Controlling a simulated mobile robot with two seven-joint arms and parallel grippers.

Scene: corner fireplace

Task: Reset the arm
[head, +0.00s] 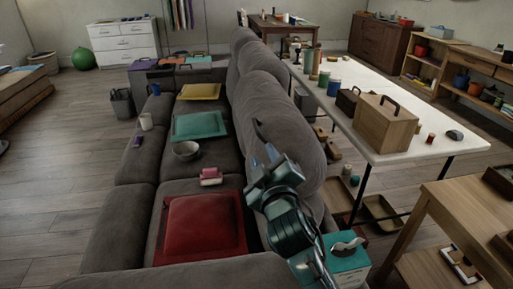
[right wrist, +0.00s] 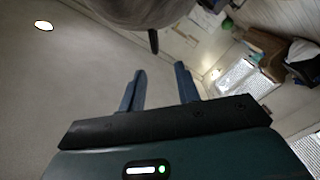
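My right arm (head: 290,228) reaches up from the bottom of the head view, in front of the grey sofa's backrest. My right gripper (head: 264,157) is at its end, with its fingers pointing up beside the back cushions. In the right wrist view the two blue fingers of the right gripper (right wrist: 159,71) stand apart with nothing between them, so it is open and empty. A grey rounded shape with a dark pointed piece shows beyond the fingertips. My left arm and gripper are not in view.
A teal box (head: 346,262) stands close beside my right arm. Open floor lies at left.

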